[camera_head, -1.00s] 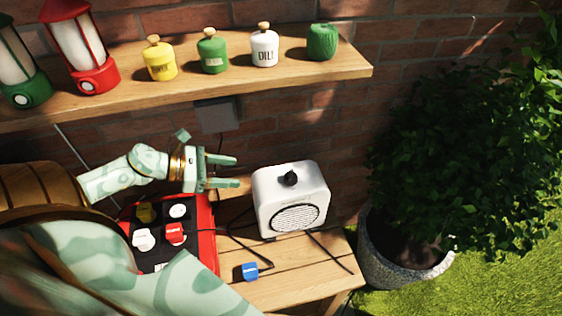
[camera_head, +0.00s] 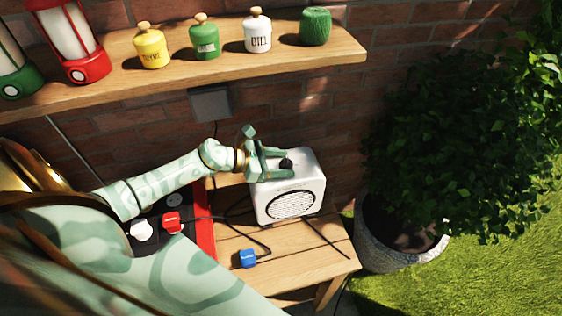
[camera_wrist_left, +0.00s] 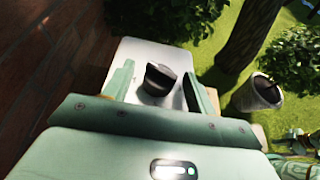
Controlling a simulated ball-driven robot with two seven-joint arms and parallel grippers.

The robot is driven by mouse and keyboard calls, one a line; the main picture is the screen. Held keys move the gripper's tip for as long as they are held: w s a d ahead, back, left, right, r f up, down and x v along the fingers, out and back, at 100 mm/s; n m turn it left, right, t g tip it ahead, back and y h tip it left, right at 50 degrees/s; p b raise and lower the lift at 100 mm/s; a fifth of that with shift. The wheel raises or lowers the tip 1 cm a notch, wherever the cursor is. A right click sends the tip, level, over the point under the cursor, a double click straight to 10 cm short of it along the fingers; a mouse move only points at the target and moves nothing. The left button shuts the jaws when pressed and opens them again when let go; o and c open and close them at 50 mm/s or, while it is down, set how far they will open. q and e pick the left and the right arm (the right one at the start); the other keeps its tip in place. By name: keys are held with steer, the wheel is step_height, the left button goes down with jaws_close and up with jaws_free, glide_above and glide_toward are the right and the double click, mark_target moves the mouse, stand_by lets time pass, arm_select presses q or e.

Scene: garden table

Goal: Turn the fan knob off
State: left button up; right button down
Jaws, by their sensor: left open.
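The white fan (camera_head: 291,197) stands on the wooden table, with a round grille on its front. Its black knob (camera_head: 286,164) is on the top face and also shows in the left wrist view (camera_wrist_left: 158,80). My left gripper (camera_head: 284,164) is open at the fan's top, with its two fingers on either side of the knob. In the left wrist view the left gripper (camera_wrist_left: 158,88) has the knob between its fingers, with gaps on both sides. I cannot tell the knob's setting.
A red-edged black tray (camera_head: 204,232) with white and red plugs lies left of the fan, partly behind my arm. A blue plug (camera_head: 248,258) lies on the table (camera_head: 285,262). A shelf (camera_head: 230,68) with jars and lanterns hangs above. A potted bush (camera_head: 385,240) stands right.

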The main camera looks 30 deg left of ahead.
arm_select(q)
steer(key=c, duration=1)
steer(key=n+y+p, duration=0.1)
steer(key=p, duration=0.1)
steer(key=n+t+y+p, duration=0.1)
steer(key=p, duration=0.1)
steer(key=n+t+y+p, duration=0.1)
steer(key=p, duration=0.1)
steer(key=shift+s+d+r+n+y+p, duration=0.15)
steer(key=shift+d+r+n+y+p, duration=0.15)
steer(key=shift+r+n+y, duration=0.1)
steer(key=shift+f+n+t+y+p, duration=0.3)
steer(key=shift+n+y+p, duration=0.2)
steer(key=shift+n, duration=0.1)
steer(key=shift+f, duration=0.15)
steer(key=o, duration=1)
